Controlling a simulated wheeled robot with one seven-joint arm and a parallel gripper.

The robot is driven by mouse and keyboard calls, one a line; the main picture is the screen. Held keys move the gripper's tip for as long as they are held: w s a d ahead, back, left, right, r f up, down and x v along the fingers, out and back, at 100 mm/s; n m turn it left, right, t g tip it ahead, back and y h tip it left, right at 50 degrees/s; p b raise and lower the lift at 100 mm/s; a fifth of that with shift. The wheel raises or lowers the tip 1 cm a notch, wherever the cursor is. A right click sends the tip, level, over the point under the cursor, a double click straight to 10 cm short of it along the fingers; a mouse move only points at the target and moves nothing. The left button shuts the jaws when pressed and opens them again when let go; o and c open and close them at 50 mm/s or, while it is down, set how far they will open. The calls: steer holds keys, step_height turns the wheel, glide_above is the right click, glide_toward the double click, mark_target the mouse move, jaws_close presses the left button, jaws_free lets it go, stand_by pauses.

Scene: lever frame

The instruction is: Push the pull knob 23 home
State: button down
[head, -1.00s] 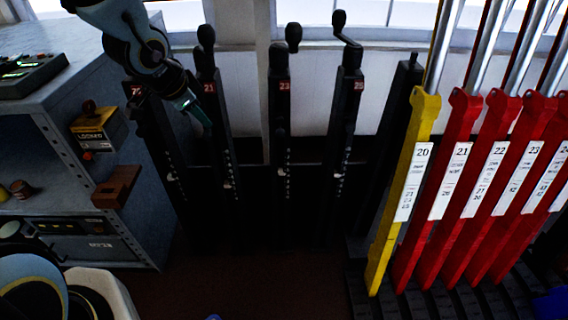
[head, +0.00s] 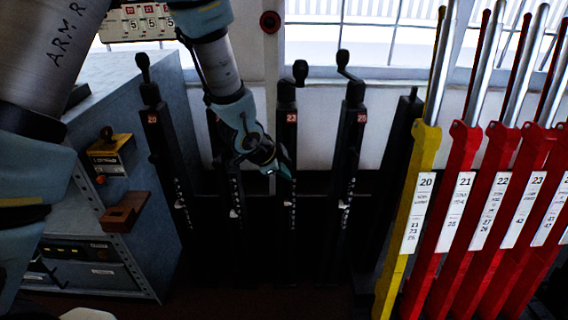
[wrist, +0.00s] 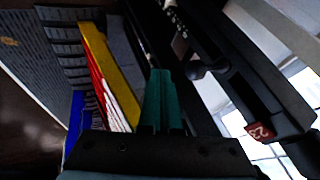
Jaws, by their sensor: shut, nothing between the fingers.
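The black post labelled 23 (head: 291,117) stands in the middle of the row in the head view, with a rounded black knob (head: 300,72) at its top. In the wrist view, its red 23 label (wrist: 260,131) shows at the lower right. A small black knob (wrist: 200,70) sticks out beside that post there. My gripper (head: 284,170) is in front of the post, below the label, with its teal fingers (wrist: 160,100) shut and empty. I cannot tell whether the fingertips touch anything.
Post 20 (head: 152,118) stands to the left and post 25 (head: 361,117) to the right. My arm hides much of the post between 20 and 23. A yellow lever (head: 412,205) and several red levers (head: 452,205) stand at the right. A blue-grey cabinet (head: 120,180) is at the left.

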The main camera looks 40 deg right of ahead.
steer(key=shift+w+d+r+p, duration=0.1)
steer(key=shift+w+d+p, duration=0.15)
steer(key=shift+w+d, duration=0.3)
steer(key=shift+w+d+r+p, duration=0.1)
steer(key=shift+w+d+p, duration=0.2)
steer(key=shift+w, duration=0.35)
steer(key=shift+w+d+p, duration=0.35)
steer(key=shift+w+d, duration=0.6)
steer(key=shift+w, duration=0.25)
